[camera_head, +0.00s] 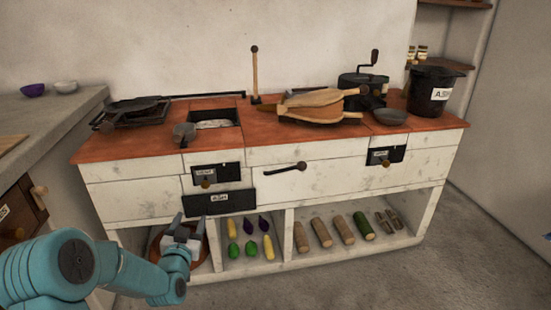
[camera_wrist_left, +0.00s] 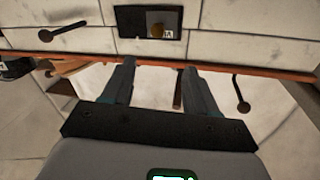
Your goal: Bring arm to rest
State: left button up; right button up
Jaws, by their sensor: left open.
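My left arm (camera_head: 75,268) comes in from the lower left of the head view. Its gripper (camera_head: 189,225) is in front of the left lower compartment of the white stove (camera_head: 330,178), below the ASH drawer (camera_head: 219,202). The fingers are apart, with nothing seen between them. In the left wrist view the two fingers of the gripper (camera_wrist_left: 159,68) are spread and empty, with the white stove front beyond. A brown round thing (camera_head: 156,241) shows partly behind the gripper; the arm hides some of it. My right gripper is not in view.
Stove shelves hold vegetables (camera_head: 250,248) and logs (camera_head: 345,230). On the orange top are bellows (camera_head: 318,106), a pan (camera_head: 390,117) and a black ash bucket (camera_head: 432,92). A grey counter (camera_head: 50,118) stands left. Floor (camera_head: 440,265) is clear at the right.

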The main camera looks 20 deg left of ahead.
pick_arm(q)
jog(key=s+d+f+m+g+h, duration=0.1)
jog(key=s+d+f+g+h, duration=0.2)
jog(key=d+f, duration=0.65)
jog(key=s+d+f+m+g+h, duration=0.1)
jog(key=s+d+f+g+h, duration=0.25)
jog(key=d+f, duration=0.6)
jog(key=s+d+f+n+g+h, duration=0.1)
jog(key=s+d+f+g, duration=0.2)
jog(key=s, duration=0.5)
jog(key=s+d+f+n+g+h, duration=0.1)
jog(key=s+d+f+g, duration=0.25)
jog(key=s, duration=0.35)
jog(key=s+d+f+n+g+h, duration=0.1)
jog(key=s+d+f+g, duration=0.2)
jog(key=s, duration=0.5)
notch_tip(320, 180, up, 33)
jog(key=d+p, duration=0.1)
jog(key=p, duration=3.2)
jog(key=shift+d+r+m+g, duration=0.15)
jog(key=shift+d+m+g, duration=0.15)
jog(key=shift+d, duration=0.1)
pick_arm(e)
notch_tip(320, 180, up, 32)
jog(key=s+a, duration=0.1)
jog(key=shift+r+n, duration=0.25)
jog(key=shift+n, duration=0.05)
pick_arm(q)
jog(key=shift+s, duration=0.1)
